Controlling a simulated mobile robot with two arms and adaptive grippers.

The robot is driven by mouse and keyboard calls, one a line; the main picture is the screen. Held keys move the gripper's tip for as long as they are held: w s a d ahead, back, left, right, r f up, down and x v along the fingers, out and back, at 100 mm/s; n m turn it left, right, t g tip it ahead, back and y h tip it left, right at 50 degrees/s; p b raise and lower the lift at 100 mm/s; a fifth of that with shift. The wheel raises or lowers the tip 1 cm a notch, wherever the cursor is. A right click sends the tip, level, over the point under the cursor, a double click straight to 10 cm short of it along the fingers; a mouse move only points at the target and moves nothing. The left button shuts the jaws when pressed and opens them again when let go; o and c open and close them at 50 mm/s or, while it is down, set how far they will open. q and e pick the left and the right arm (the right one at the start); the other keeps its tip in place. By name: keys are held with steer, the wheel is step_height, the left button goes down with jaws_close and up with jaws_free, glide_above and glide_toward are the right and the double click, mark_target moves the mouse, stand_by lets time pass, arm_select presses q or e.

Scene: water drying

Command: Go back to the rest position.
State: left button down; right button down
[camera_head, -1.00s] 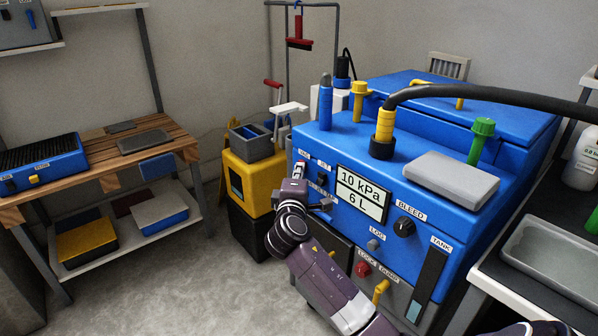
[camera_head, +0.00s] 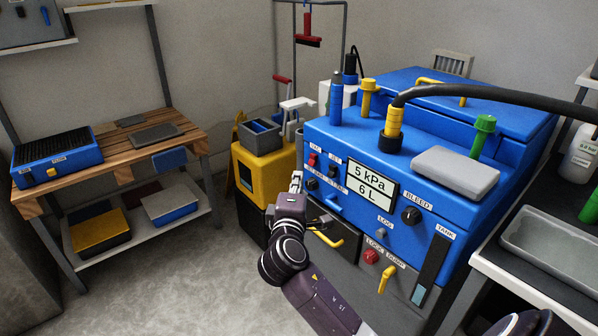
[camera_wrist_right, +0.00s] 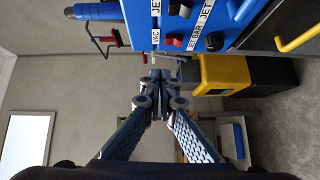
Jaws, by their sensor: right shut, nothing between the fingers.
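My right gripper (camera_head: 297,182) is in front of the left edge of the blue machine (camera_head: 335,140). In the right wrist view its fingers (camera_wrist_right: 160,82) are together with nothing between them. That view also shows the machine's VAC and JET switches (camera_wrist_right: 175,41) above and to the right of the fingertips, apart from them. The machine's display (camera_head: 368,187) reads 5 kPa and 6 L. My left gripper is not in view.
A yellow case (camera_head: 262,170) stands just behind and left of my right gripper. A wooden bench (camera_head: 187,136) with a blue tool box (camera_head: 60,155) is at the left. A metal basin (camera_head: 560,240) is at the right. Grey floor (camera_head: 190,285) is free between bench and machine.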

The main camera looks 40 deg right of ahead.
steer(key=shift+s+a, duration=0.2)
steer(key=shift+s, duration=0.15)
stand_by(0.3)
